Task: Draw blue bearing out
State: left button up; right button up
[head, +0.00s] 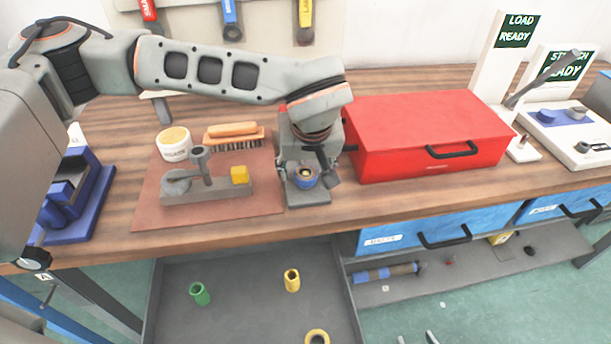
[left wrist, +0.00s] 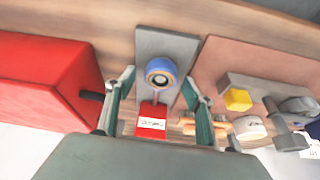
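The blue bearing (head: 306,180) sits at the front of a grey fixture (head: 311,197), left of the red box. In the left wrist view the blue bearing (left wrist: 161,73) is a blue ring with a pale inner ring and a dark centre, standing on the grey plate (left wrist: 181,45). My left gripper (head: 309,169) is over the fixture, pointing down. In the left wrist view its two fingers (left wrist: 161,86) are spread apart, with the bearing between their lines and visible space on both sides. No contact shows. My right gripper is not in view.
A red box (head: 425,125) stands close right of the fixture. On the left, a brown mat (head: 155,207) holds a grey tool block, a tin (head: 174,146) and a brush (head: 234,137). An open drawer lies below the bench.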

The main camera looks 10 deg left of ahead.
aim_at(305, 167)
pick_arm(q)
jog(key=c, duration=1.2)
jog(key=shift+r, duration=0.2)
jog(key=shift+r+p, duration=0.35)
jog(key=shift+p, duration=0.05)
jog(key=shift+r+p, duration=0.4)
jog(key=shift+r, duration=0.1)
jog(key=shift+r, duration=0.35)
jog(key=shift+r+p, duration=0.2)
jog(key=shift+p, duration=0.2)
jog(key=shift+r, duration=0.1)
